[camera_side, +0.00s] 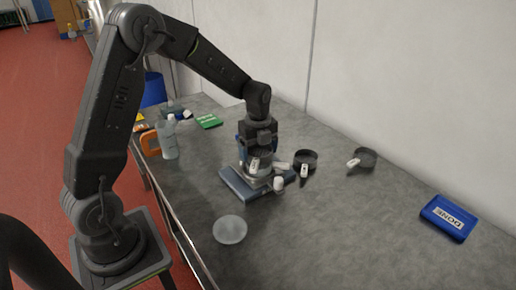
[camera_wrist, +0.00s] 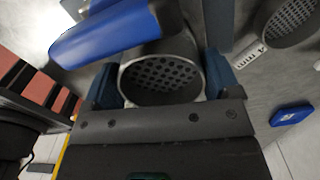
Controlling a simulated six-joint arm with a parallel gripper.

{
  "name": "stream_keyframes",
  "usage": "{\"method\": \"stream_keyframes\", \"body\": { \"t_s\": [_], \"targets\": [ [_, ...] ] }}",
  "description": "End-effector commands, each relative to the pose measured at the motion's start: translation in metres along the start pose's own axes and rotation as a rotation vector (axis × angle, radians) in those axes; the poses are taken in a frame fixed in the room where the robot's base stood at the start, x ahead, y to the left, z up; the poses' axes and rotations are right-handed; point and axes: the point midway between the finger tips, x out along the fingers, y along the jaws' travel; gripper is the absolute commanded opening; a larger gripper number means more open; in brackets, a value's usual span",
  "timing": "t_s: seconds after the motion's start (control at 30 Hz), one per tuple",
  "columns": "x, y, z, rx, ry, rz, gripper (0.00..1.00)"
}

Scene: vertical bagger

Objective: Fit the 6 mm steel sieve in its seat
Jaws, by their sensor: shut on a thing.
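My gripper (camera_side: 257,152) points down over a blue-grey base (camera_side: 235,184) near the middle of the bench. It is shut on a round steel sieve (camera_wrist: 160,80); in the wrist view the jaws sit on either side of its rim and its dark plate of round holes shows. In the side view this sieve is mostly hidden by my gripper and a white tag. I cannot tell whether it touches the base, and its size marking is not readable. Two other dark sieves, a nearer one (camera_side: 305,157) and a farther one (camera_side: 366,156), lie to the right with white tags.
A translucent disc (camera_side: 230,229) lies near the front edge. A blue DONE tray (camera_side: 449,217) is at the far right. A clear bottle (camera_side: 168,138), an orange item (camera_side: 150,143) and a green box (camera_side: 209,121) stand left. Bench between sieves and tray is clear.

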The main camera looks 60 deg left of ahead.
Motion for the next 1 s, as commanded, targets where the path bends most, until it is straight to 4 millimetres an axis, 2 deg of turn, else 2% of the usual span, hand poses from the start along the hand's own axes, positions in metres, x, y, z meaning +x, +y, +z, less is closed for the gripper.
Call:
{"method": "stream_keyframes", "body": {
  "t_s": [1.0],
  "targets": [
    [0.0085, -0.0003, 0.0001, 0.0, -0.001, -0.001, 0.55]
  ]
}}
